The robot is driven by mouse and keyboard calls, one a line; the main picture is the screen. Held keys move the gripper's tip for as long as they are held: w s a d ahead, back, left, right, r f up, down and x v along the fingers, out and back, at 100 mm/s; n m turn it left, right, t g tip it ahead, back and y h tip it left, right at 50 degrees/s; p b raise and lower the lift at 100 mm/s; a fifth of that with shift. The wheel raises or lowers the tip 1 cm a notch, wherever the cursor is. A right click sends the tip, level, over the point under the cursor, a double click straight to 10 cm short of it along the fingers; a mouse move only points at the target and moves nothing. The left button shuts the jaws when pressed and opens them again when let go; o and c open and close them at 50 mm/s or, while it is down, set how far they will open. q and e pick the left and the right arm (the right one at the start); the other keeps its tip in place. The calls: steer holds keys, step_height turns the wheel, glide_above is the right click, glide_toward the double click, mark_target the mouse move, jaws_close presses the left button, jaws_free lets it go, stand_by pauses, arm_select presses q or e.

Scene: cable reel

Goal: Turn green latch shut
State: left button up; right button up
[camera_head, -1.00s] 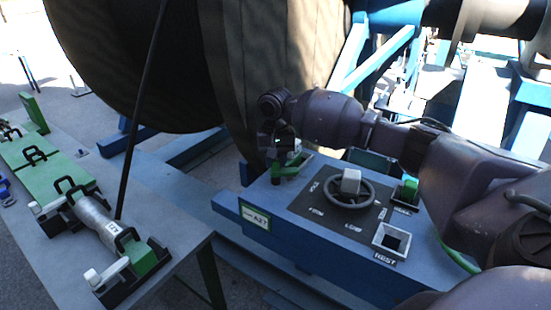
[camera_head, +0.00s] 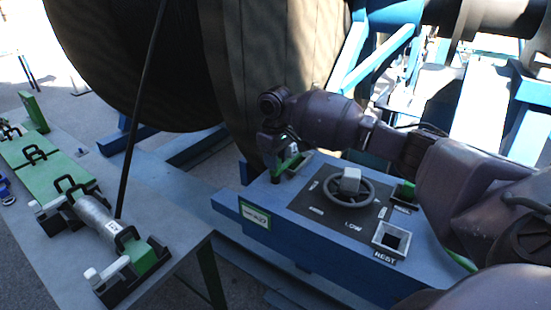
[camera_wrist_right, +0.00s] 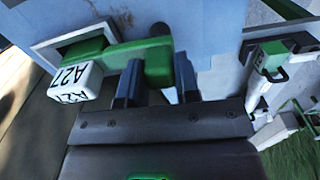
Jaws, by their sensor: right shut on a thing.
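The green latch (camera_head: 290,163) is at the far left corner of the blue control box. My right gripper (camera_head: 272,160) is over it, and the arm partly hides it in the head view. In the right wrist view the two dark fingers of my right gripper (camera_wrist_right: 158,82) are closed around the green end of the latch (camera_wrist_right: 157,66). From there a green arm runs left to a white block marked A27 (camera_wrist_right: 72,82), beside a framed opening in the box. My left gripper is not in view.
The blue control box (camera_head: 310,245) carries a handwheel (camera_head: 349,188), an open square socket marked REST (camera_head: 391,239) and a green piece (camera_head: 406,191) partly behind my arm. A large reel (camera_head: 270,70) stands close behind. A bench (camera_head: 165,235) with clamped cable lies left.

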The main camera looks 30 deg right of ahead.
steer(key=shift+n, duration=0.5)
steer(key=o, duration=0.9)
step_height(320, 180, up, 10)
steer(key=shift+f+b, duration=0.2)
steer(key=shift+b, duration=0.3)
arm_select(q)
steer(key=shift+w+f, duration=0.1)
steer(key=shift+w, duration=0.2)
arm_select(e)
steer(key=shift+r, duration=0.65)
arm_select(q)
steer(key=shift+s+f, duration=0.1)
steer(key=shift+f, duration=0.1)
